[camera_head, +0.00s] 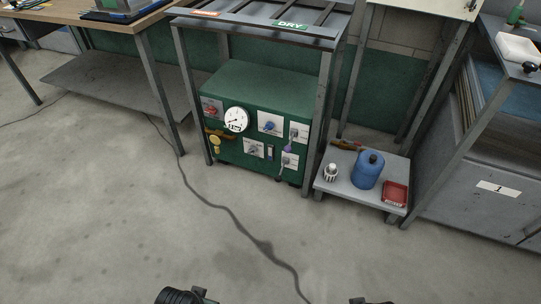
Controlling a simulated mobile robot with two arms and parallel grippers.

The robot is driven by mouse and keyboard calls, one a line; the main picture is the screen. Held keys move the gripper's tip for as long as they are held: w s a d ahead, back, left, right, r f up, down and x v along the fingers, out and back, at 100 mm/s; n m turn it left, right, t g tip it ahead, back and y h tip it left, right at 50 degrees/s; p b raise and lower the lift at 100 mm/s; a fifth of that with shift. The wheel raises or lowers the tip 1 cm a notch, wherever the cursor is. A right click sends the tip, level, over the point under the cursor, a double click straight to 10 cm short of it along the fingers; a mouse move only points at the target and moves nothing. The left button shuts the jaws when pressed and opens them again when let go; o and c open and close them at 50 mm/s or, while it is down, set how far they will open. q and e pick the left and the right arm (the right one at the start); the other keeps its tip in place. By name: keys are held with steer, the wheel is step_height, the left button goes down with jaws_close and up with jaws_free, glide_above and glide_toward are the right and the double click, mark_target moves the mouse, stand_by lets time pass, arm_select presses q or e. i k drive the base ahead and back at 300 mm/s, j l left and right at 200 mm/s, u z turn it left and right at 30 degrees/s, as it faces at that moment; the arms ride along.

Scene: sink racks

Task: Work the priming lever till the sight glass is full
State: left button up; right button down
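A green cabinet (262,88) stands on the floor under the rack marked DRY, its front panel facing me. The panel carries several small controls on pale plates, and I cannot tell for certain which is the priming lever. Only dark parts of my arms show at the bottom edge, well away from the cabinet; no gripper fingers show.
A round white gauge (236,119) and a blue knob (270,126) are on the panel. A low shelf (336,186) at right holds a blue jug (367,170) and a red tray (395,194). A dark cable (225,208) crosses the otherwise clear floor.

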mark_target(278, 178)
steer(key=i+l+u, duration=0.15)
steer(key=i+l, duration=0.15)
steer(key=i+l+u, duration=0.1)
steer(key=i+l, duration=0.15)
steer(key=l, duration=0.15)
steer(key=i+l+u, duration=0.3)
steer(key=i+l, duration=0.2)
steer(key=l, duration=0.25)
steer(key=i+l+u, duration=0.1)
steer(key=l, duration=0.35)
steer(key=i, duration=0.1)
